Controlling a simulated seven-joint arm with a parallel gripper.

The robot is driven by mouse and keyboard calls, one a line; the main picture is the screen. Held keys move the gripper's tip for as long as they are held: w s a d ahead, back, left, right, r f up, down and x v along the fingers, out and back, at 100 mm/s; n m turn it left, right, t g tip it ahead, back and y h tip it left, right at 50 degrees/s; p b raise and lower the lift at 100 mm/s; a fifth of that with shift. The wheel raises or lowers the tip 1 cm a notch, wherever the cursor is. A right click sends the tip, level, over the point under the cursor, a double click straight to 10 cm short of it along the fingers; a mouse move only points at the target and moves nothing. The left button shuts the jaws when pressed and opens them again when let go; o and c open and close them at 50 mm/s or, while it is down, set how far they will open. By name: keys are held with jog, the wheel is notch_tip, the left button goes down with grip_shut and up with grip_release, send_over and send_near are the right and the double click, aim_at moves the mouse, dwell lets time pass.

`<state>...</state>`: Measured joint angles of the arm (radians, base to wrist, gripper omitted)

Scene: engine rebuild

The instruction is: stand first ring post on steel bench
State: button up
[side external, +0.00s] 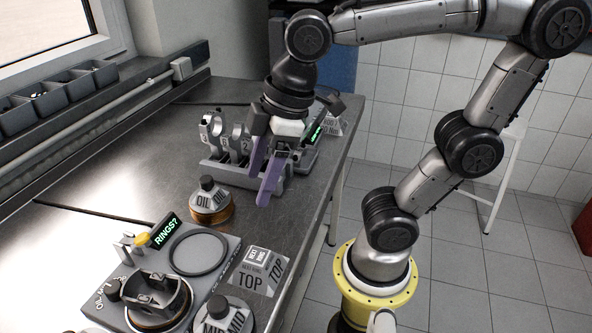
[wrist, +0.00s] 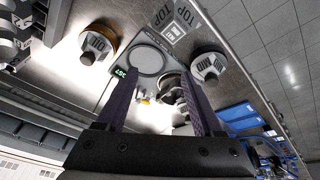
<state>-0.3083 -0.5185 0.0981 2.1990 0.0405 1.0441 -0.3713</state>
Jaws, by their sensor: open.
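A ring post marked OIL (side external: 208,204) stands upright on the steel bench (side external: 120,165), with a grey faceted top, a dark knob and a copper-coloured base. A similar post marked MID (side external: 228,313) is cut off by the lower edge of the side view. The wrist view shows the OIL post (wrist: 97,44) at upper left and the MID post (wrist: 208,67) at upper right. I cannot tell which one is the first. My gripper (side external: 262,180) is open and empty, its purple fingers pointing down beyond the OIL post, apart from it. Its fingers (wrist: 159,78) also show in the wrist view.
A grey board with a RINGS? display (side external: 165,231), a dark ring (side external: 199,253) and a piston (side external: 158,302) lies near the front. A NEXT RING TOP card (side external: 258,270) stands at the bench's right edge. A grey rack of rods (side external: 225,135) is beside my gripper. The bench's left is clear.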

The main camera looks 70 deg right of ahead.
jog(key=s+d+f+m+t+h, duration=0.1)
jog(key=s+d+f+m+t, duration=0.1)
jog(key=s+d+m, duration=0.2)
jog(key=shift+d+f+m, duration=0.4)
jog(key=shift+d+m, duration=1.3)
jog(key=shift+m, duration=0.1)
